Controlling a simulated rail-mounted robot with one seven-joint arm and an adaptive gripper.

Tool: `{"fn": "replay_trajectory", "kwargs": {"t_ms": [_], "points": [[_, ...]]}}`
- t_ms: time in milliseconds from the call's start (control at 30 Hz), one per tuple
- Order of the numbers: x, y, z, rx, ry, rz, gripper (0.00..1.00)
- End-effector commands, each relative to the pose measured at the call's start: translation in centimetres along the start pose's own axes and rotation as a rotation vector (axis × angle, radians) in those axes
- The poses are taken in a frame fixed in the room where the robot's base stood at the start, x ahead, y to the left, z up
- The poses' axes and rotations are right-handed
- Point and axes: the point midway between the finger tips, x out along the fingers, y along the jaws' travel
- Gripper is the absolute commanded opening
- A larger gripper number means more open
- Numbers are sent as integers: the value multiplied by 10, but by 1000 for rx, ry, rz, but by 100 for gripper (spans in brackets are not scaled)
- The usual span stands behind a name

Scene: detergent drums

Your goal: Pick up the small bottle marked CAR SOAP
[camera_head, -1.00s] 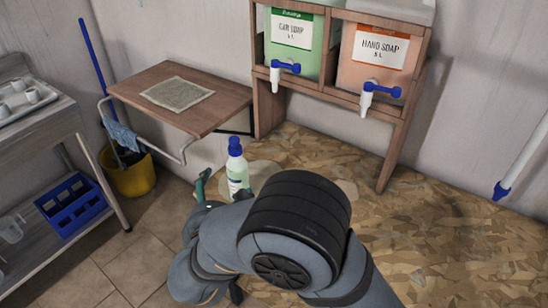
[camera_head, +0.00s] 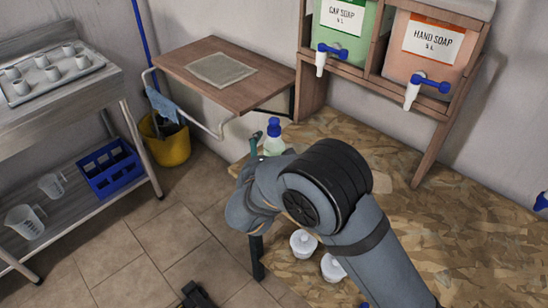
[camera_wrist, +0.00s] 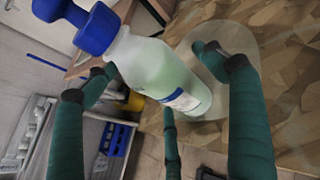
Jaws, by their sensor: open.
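A small bottle (camera_head: 273,146) with a blue pump top and pale green contents stands on the wood-chip board, partly hidden behind my arm. In the wrist view the bottle (camera_wrist: 160,70) shows large, with its blue pump at the upper left and a white and blue label turned edge-on, unreadable. My gripper (camera_wrist: 152,64) is open, with teal fingers on both sides of the bottle and another finger below it. I see no firm grip, and cannot tell whether any finger touches it. In the head view a teal fingertip (camera_head: 254,142) shows just left of the bottle.
A wooden stand holds a green CAR SOAP drum (camera_head: 341,22) and an orange HAND SOAP drum (camera_head: 432,45), with taps. White containers (camera_head: 303,243) stand near my arm. A small table (camera_head: 255,93), yellow bucket (camera_head: 170,148) and steel shelving (camera_head: 100,95) are left.

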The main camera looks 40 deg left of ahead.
Motion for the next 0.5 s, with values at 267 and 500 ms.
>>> {"fn": "replay_trajectory", "kwargs": {"t_ms": [267, 500], "points": [[0, 0, 0, 0, 0, 0, 75], [0, 0, 0, 0, -1, 0, 61]]}}
